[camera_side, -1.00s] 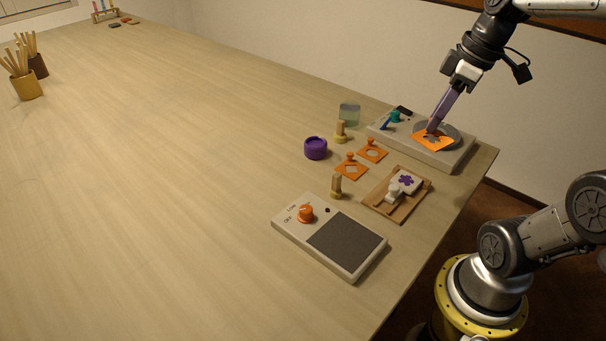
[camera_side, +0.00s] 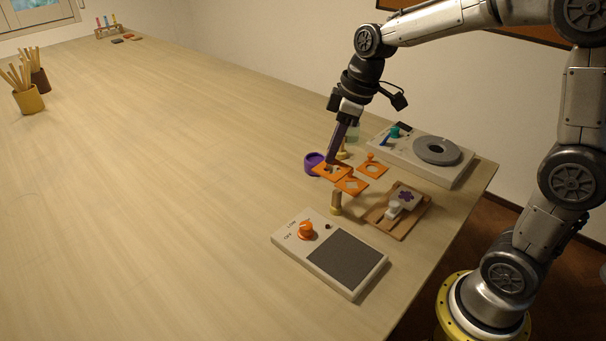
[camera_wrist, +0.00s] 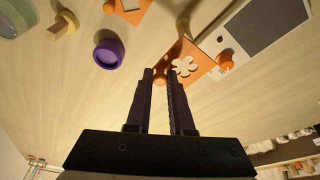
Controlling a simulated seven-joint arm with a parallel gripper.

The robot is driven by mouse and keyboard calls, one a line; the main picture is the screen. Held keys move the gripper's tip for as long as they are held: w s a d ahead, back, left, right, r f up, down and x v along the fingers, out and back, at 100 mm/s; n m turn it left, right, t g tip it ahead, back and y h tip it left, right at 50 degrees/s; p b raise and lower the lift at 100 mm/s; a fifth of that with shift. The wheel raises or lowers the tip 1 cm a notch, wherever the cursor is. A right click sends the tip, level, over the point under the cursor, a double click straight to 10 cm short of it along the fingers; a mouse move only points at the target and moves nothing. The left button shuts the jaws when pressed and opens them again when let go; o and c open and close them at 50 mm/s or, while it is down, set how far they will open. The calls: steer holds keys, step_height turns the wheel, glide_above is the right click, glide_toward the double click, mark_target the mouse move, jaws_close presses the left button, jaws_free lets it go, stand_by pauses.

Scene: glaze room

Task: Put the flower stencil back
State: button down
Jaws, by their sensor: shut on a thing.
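The flower stencil (camera_side: 330,173) is an orange plate with a flower-shaped cutout. It also shows in the wrist view (camera_wrist: 198,62), tilted in the picture, with the cutout clear. My gripper (camera_side: 331,168) is shut on it, by its orange knob as far as I can tell, and holds it above the table beside the purple pot. In the wrist view my gripper's fingers (camera_wrist: 160,78) are close together at the stencil's left edge.
A purple pot (camera_side: 312,160) is close behind the held stencil. A wooden-handled stamp (camera_side: 336,203) stands in front. A wooden tray (camera_side: 383,218), a dial box with dark plate (camera_side: 343,262) and a turntable unit (camera_side: 437,150) surround the area.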

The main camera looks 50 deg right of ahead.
glide_above(299, 183)
steer(key=s, duration=0.2)
steer(key=f, duration=0.6)
steer(key=shift+w+d+f, duration=0.25)
steer(key=shift+d+f, duration=0.05)
steer(key=shift+f, duration=0.05)
steer(key=shift+d+x, duration=0.15)
steer(key=shift+x, duration=0.8)
steer(key=shift+d+x, duration=0.1)
steer(key=shift+x, duration=0.85)
steer(key=shift+s+f, duration=0.1)
steer(key=shift+s, duration=0.05)
steer(key=c, duration=0.8)
jaws_free()
